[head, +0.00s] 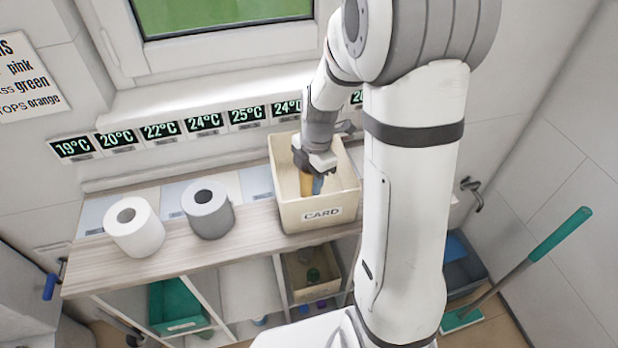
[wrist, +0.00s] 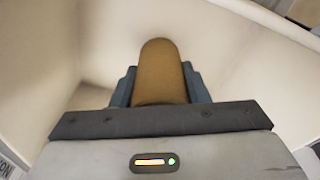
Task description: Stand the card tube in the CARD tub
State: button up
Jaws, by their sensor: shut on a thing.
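The CARD tub (head: 318,215) is a cream open-topped box with a CARD label on its front, standing on the wooden shelf top. My gripper (head: 311,184) reaches down into the tub and is shut on the brown card tube (head: 306,186). In the wrist view the card tube (wrist: 160,72) sits between the two blue-grey fingers of my gripper (wrist: 160,88), with the tub's pale inner walls (wrist: 225,45) around it. The tube's lower end is hidden, so I cannot tell whether it touches the tub's floor.
A white roll (head: 134,232) and a grey roll (head: 208,210) stand on the shelf top (head: 170,255) left of the tub. Temperature displays (head: 204,122) line the wall behind. Below are a green bin (head: 178,306) and a beige bin (head: 310,275). A green-handled broom (head: 530,255) leans at right.

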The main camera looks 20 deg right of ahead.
jog(key=o, duration=0.9)
jog(key=shift+o, duration=0.2)
notch_tip(320, 180, up, 12)
jog(key=d, duration=0.1)
jog(key=s+a+r+m+t+h, duration=0.1)
jog(key=s+r+m+t, duration=0.1)
jog(key=s+m, duration=1.3)
jog(key=shift+s+r+m+t, duration=0.2)
jog(key=shift+m+t, duration=0.5)
jog(key=shift+m, duration=2.8)
